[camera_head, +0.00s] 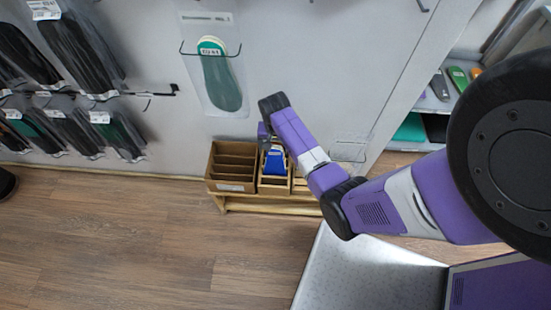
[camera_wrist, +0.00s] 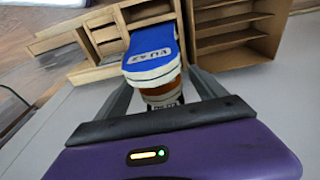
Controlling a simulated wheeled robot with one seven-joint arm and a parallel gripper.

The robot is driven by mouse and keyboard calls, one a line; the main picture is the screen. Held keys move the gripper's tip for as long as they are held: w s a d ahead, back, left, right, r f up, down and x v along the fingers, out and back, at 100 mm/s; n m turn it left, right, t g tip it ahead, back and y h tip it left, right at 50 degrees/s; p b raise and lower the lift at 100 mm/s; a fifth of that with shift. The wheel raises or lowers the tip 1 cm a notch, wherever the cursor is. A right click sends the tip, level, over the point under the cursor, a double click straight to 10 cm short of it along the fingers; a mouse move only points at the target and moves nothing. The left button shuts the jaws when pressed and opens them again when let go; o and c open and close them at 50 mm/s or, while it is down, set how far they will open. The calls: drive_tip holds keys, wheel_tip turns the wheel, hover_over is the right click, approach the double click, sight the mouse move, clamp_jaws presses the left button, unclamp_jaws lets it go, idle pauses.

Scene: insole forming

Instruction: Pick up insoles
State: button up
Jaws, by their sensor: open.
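A blue insole with a white rim and a label (camera_wrist: 152,48) stands in a wooden box in the wrist view; its blue part also shows in the head view (camera_head: 275,162). Below it in the wrist view is an orange-brown piece (camera_wrist: 163,90) with a dark labelled end. My gripper (camera_wrist: 162,80) is open, its two grey fingers on either side of the insole and the piece below. I cannot tell whether the fingers touch them. In the head view, my arm's end hangs just above the box, and its fingers are hard to make out.
A brown divided box (camera_head: 233,165) stands left of the wooden box (camera_head: 272,187) on a low wooden stand (camera_head: 255,205) against the wall. A packed green insole (camera_head: 220,75) hangs above. Dark packs (camera_head: 75,50) hang at left.

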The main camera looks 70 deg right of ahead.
drive_tip(key=shift+f, duration=0.1)
clamp_jaws()
idle(0.3)
